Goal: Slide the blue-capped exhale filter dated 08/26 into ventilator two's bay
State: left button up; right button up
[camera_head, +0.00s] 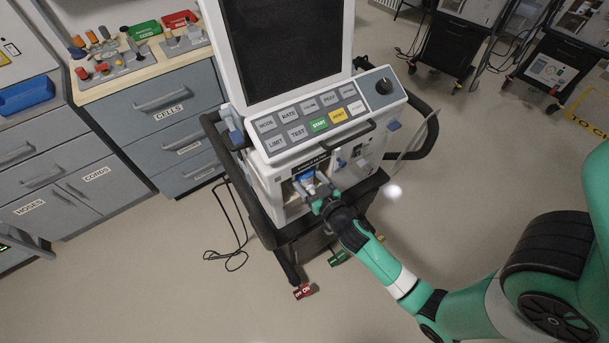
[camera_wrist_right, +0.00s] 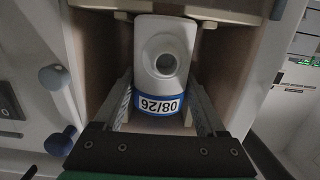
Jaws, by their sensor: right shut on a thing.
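The exhale filter (camera_wrist_right: 147,78) is a white block with a round port and a blue band marked 08/26, upside down in the right wrist view. My right gripper (camera_wrist_right: 159,97) is shut on it, one finger along each side. The filter is at the open bay (camera_wrist_right: 88,60) of the ventilator (camera_head: 266,183), between the bay's side walls; how deep it sits I cannot tell. In the head view my right gripper (camera_head: 314,191) reaches the ventilator's front below the button panel, and the filter is mostly hidden. My left gripper is not in view.
Blue knobs (camera_wrist_right: 57,141) stick out beside the bay. A workbench (camera_head: 140,72) with small parts and coloured trays stands at left. Other ventilators (camera_head: 450,45) stand at the back right. A cable (camera_head: 232,235) lies on the floor; a red tag (camera_head: 303,291) is near the ventilator's foot.

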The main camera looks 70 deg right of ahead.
jog(key=shift+f, duration=0.15)
jog(key=o, duration=1.3)
jog(key=shift+s+a, duration=0.1)
jog(key=b+v, duration=0.4)
jog(key=v, duration=0.7)
jog(key=shift+s+a, duration=0.1)
jog(key=shift+s, duration=0.05)
